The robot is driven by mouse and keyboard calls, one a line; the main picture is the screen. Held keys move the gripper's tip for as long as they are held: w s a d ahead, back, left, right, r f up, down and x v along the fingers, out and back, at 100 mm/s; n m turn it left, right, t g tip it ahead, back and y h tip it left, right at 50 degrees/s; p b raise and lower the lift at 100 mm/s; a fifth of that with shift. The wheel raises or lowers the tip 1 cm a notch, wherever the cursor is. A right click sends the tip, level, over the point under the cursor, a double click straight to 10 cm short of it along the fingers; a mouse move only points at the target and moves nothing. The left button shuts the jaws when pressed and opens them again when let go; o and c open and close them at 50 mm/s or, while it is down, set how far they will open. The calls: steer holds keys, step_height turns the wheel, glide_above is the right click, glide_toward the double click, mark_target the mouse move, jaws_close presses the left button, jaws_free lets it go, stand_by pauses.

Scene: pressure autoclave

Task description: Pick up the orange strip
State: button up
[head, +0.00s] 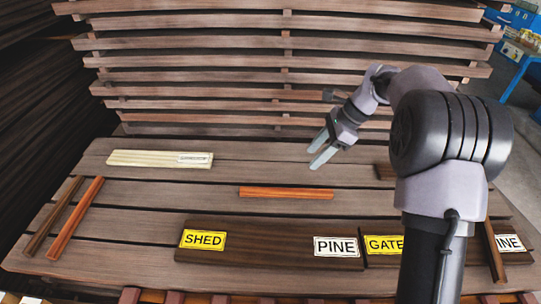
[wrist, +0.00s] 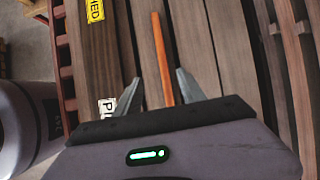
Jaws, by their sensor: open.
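A thin orange strip (head: 287,193) lies flat across the middle of the slatted wooden bench, running left to right in the head view. A second orange-brown strip (head: 75,218) lies slanted at the far left, beside a darker brown strip (head: 53,216). My gripper (head: 312,160) is open and empty, beyond the right part of the middle strip and apparently above the bench. In the wrist view, an orange strip (wrist: 161,58) runs up the picture between the two open fingers (wrist: 158,76); its near end is hidden by the gripper body.
A dark board with a yellow SHED label (head: 203,240) and a white PINE label (head: 336,247) lies in front. A GATE board (head: 384,246) is at right, partly behind my arm. A pale strip (head: 135,158) lies back left. Backrest slats (head: 200,62) rise behind.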

step_height(320, 180, down, 3)
steer(key=b, duration=0.4)
glide_above(287, 191)
steer(key=d, duration=0.3)
steer(key=f, duration=0.8)
steer(key=shift+s+a+f, duration=0.15)
steer(key=shift+a, duration=0.1)
steer(key=b+x, duration=0.1)
steer(key=x, duration=0.1)
steer(key=d+b+x, duration=0.1)
steer(key=x, duration=0.2)
steer(key=shift+a+f, duration=0.1)
steer(key=shift+f, duration=0.2)
steer(key=shift+w+a+f, duration=0.1)
steer(key=shift+w+a, duration=0.1)
steer(key=shift+c, duration=0.9)
jaws_close()
